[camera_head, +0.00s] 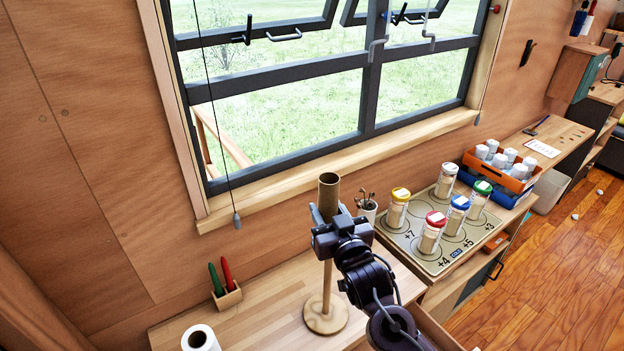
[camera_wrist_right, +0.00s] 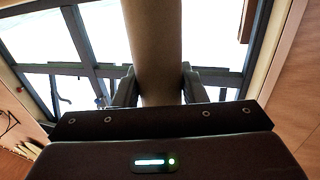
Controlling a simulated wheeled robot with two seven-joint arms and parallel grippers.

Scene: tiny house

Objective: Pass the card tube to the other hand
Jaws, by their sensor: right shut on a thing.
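The brown card tube (camera_head: 328,192) is upright, its open top end rising above my right gripper (camera_head: 326,218). My right gripper is shut around the tube, and the fingers press on both its sides in the right wrist view, where the tube (camera_wrist_right: 153,45) runs up between them. Below is a wooden stand with a thin post and a round base (camera_head: 326,318) on the worktop. The gripper hides where the tube ends and the post begins, so I cannot tell whether the tube is still around the post. My left gripper is not in view.
A pen holder (camera_head: 228,297) and a white roll (camera_head: 199,338) are at left on the worktop (camera_head: 270,318). A small cup (camera_head: 367,209) and a board (camera_head: 432,262) with several lidded jars stand at right. The window (camera_head: 280,120) is behind; its cord (camera_head: 222,150) hangs left.

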